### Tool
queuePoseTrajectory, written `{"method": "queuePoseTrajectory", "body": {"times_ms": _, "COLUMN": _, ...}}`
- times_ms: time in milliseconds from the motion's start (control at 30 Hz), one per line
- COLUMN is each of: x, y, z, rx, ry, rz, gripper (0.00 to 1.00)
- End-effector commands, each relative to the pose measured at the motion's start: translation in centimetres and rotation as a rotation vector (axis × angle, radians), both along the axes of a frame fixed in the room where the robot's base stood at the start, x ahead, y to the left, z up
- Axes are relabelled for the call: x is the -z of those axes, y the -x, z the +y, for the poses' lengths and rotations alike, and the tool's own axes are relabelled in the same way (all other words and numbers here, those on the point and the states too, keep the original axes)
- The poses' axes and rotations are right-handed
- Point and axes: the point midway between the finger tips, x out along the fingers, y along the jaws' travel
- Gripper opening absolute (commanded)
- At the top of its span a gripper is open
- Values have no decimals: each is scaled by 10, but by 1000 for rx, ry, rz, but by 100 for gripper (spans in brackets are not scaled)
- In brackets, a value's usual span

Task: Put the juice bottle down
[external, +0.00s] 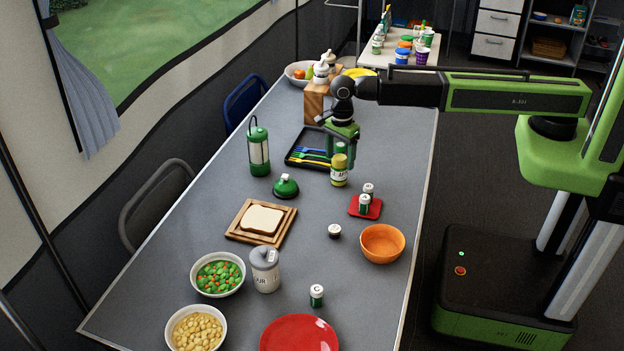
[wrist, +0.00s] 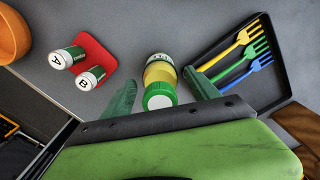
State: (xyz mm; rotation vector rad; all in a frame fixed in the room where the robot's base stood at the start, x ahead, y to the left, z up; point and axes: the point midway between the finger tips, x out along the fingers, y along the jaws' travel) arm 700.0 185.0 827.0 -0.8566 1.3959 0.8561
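The juice bottle (external: 339,175) is yellow with a pale label and a green cap. It is upright, and its base appears to rest on the grey table, just in front of the black cutlery tray. My gripper (external: 342,156) reaches down around its upper part. In the wrist view the bottle (wrist: 160,73) stands between the two green fingers of my gripper (wrist: 160,88). The fingers are spread, with a visible gap on each side of the bottle. The far side of the bottle is hidden.
The black tray (external: 298,163) with coloured forks lies close behind and left of the bottle. A green lantern (external: 259,153), green bell (external: 285,187) and orange bowl (external: 382,244) stand nearby. A wooden block (external: 314,105) is behind.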

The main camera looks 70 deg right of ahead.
Motion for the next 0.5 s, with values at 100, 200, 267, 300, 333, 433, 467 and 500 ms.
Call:
{"method": "queuePoseTrajectory", "body": {"times_ms": 100, "x": 0, "y": 0, "z": 0, "rx": 0, "ry": 0, "rz": 0, "gripper": 69}}
{"method": "queuePoseTrajectory", "body": {"times_ms": 200, "x": 0, "y": 0, "z": 0, "rx": 0, "ry": 0, "rz": 0, "gripper": 69}}
{"method": "queuePoseTrajectory", "body": {"times_ms": 267, "x": -3, "y": 0, "z": 0, "rx": 0, "ry": 0, "rz": 0, "gripper": 69}}
{"method": "queuePoseTrajectory", "body": {"times_ms": 300, "x": -5, "y": 0, "z": 0, "rx": 0, "ry": 0, "rz": 0, "gripper": 69}}
{"method": "queuePoseTrajectory", "body": {"times_ms": 333, "x": -8, "y": 0, "z": 0, "rx": 0, "ry": 0, "rz": 0, "gripper": 69}}
{"method": "queuePoseTrajectory", "body": {"times_ms": 433, "x": -20, "y": 0, "z": 0, "rx": 0, "ry": 0, "rz": 0, "gripper": 69}}
{"method": "queuePoseTrajectory", "body": {"times_ms": 467, "x": -25, "y": 0, "z": 0, "rx": 0, "ry": 0, "rz": 0, "gripper": 69}}
{"method": "queuePoseTrajectory", "body": {"times_ms": 500, "x": -33, "y": 0, "z": 0, "rx": 0, "ry": 0, "rz": 0, "gripper": 69}}
